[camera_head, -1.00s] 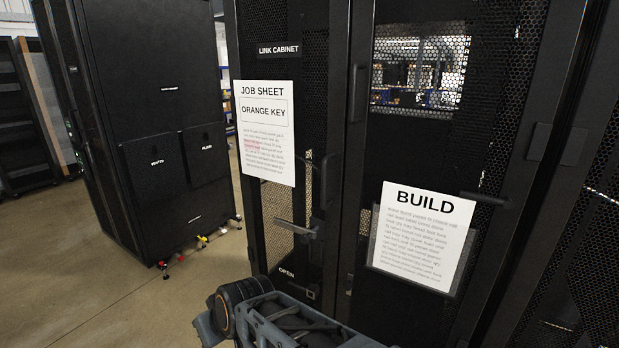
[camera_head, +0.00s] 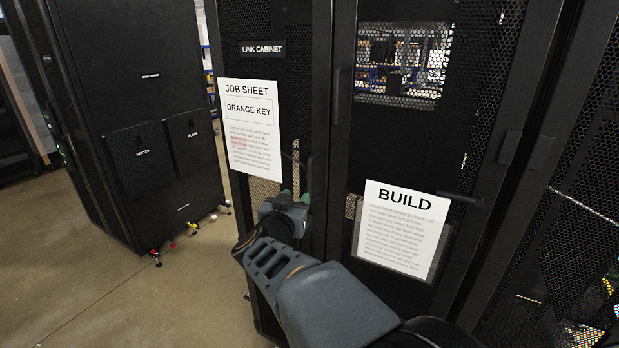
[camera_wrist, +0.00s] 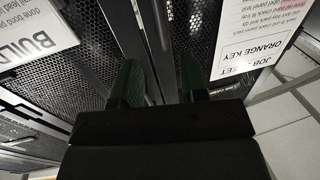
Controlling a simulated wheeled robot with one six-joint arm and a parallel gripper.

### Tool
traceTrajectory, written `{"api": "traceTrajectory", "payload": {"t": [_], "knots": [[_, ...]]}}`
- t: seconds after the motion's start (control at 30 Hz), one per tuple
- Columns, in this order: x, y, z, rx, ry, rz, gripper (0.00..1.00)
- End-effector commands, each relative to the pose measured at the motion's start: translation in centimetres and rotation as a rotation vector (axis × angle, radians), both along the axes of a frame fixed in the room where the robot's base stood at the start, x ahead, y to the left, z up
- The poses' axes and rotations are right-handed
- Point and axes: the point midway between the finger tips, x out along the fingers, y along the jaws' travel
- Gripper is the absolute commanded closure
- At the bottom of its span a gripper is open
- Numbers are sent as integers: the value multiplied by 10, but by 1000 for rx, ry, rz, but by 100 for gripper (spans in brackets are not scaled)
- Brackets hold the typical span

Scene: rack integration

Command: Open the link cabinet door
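The link cabinet door (camera_head: 263,72) is a black mesh panel with a "LINK CABINET" label and a white job sheet (camera_head: 252,130) reading "ORANGE KEY". It looks shut. My gripper (camera_head: 296,196) is in front of the door's handle side, below and right of the job sheet, and covers the lever handle there. In the wrist view, my gripper (camera_wrist: 160,82) has its two green fingers apart. A dark upright bar shows beyond the gap between them. I cannot tell whether the fingers touch anything.
To the right is a black mesh door with a white "BUILD" sheet (camera_head: 401,230) and a handle. Another black cabinet (camera_head: 150,110) stands at the left, with small coloured items (camera_head: 192,229) on the floor beside it. Grey floor between them is clear.

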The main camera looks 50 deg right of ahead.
Motion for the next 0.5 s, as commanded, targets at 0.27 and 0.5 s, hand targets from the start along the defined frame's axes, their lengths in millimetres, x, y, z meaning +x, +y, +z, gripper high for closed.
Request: {"api": "traceTrajectory", "payload": {"t": [0.27,0.5], "knots": [[23,-51,0,2,3,-2,60],[39,-84,0,2,1,1,60]]}}
